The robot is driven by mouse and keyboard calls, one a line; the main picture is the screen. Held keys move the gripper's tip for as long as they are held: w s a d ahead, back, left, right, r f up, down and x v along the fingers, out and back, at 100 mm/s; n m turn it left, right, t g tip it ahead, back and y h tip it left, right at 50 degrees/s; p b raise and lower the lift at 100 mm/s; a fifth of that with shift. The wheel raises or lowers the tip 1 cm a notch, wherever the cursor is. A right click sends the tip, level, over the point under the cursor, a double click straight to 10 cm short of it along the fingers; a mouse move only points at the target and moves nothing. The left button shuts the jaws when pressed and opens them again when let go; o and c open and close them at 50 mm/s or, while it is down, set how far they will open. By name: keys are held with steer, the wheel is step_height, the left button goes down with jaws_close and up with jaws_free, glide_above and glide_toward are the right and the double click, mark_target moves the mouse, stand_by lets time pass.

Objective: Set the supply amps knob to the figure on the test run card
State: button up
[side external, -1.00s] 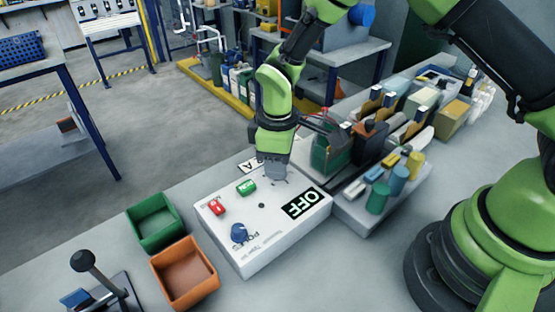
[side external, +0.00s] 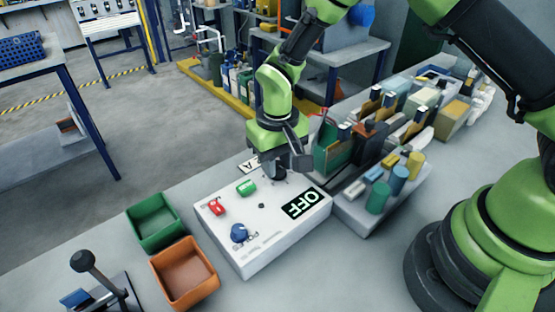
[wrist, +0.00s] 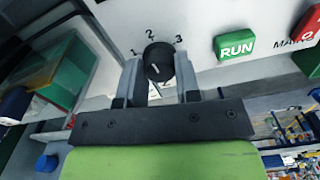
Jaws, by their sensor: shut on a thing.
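The white supply box (side external: 285,234) lies on the bench in the side view. In the wrist view, a round black knob (wrist: 157,60) with a short white mark stands on it, with figures 1, 2 and 3 printed around its far side. My gripper (wrist: 158,74) is shut on this knob, one finger on each side. I cannot tell surely which figure the mark points at. In the side view, my gripper (side external: 273,172) hides the knob. A sign with a letter A (side external: 249,166) is partly hidden behind my gripper. I cannot make out a test run card.
Green (side external: 156,220) and orange (side external: 185,272) bins stand left. A crowded rack (side external: 345,214) stands close on the right.

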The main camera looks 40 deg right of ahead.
mark_target(278, 165)
steer(key=shift+m, duration=0.6)
steer(key=o, duration=0.9)
step_height(278, 165, up, 10)
